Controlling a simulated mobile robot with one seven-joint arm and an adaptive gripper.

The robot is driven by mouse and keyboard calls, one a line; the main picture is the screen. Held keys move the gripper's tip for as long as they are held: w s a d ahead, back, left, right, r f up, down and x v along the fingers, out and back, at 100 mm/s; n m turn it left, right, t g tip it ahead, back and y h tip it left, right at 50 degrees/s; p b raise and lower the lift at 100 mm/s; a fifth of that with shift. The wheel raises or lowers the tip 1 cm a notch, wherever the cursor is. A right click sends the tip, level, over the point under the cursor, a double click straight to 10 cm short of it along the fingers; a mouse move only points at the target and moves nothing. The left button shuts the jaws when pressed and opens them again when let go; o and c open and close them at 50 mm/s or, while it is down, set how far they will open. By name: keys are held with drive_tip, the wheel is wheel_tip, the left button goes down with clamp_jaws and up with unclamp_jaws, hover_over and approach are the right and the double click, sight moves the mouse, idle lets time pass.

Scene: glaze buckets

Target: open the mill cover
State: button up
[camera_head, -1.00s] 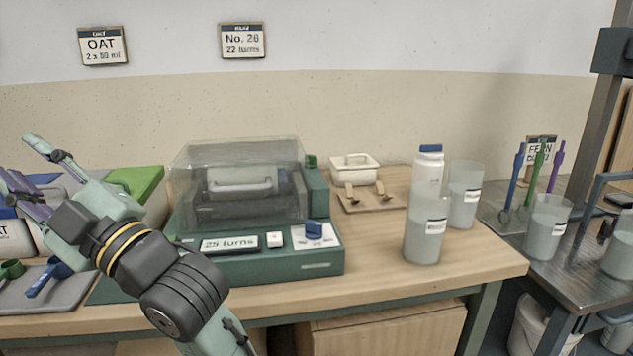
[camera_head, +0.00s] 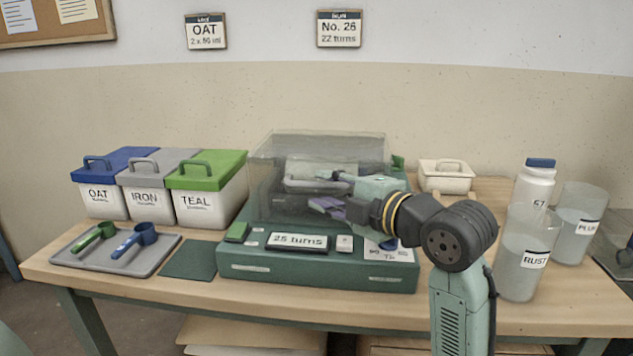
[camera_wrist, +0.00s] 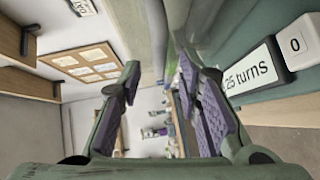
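The mill has a green base (camera_head: 300,272) with a display (camera_head: 297,241) reading "25 turns". Its clear, smoky cover (camera_head: 270,160) is down over the mill's body. A pale bar handle (camera_head: 308,168) shows at the cover; I cannot tell if it is outside or behind the clear wall. My gripper (camera_head: 326,191) is in front of the cover's right half, pointing left, with its fingers apart and nothing between them. Whether it touches the cover is unclear. In the wrist view my gripper (camera_wrist: 165,95) is open, and the display (camera_wrist: 250,75) is at right.
Lidded OAT (camera_head: 102,203), IRON (camera_head: 148,204) and TEAL (camera_head: 208,207) bins stand left. A grey tray (camera_head: 75,262) holds green and blue scoops. A white lidded box (camera_head: 446,182), a white bottle (camera_head: 533,187) and RUST (camera_head: 520,280) and PLUM (camera_head: 573,245) buckets stand right.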

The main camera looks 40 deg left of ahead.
sight(316, 186)
drive_tip(key=shift+x, duration=2.25)
clamp_jaws()
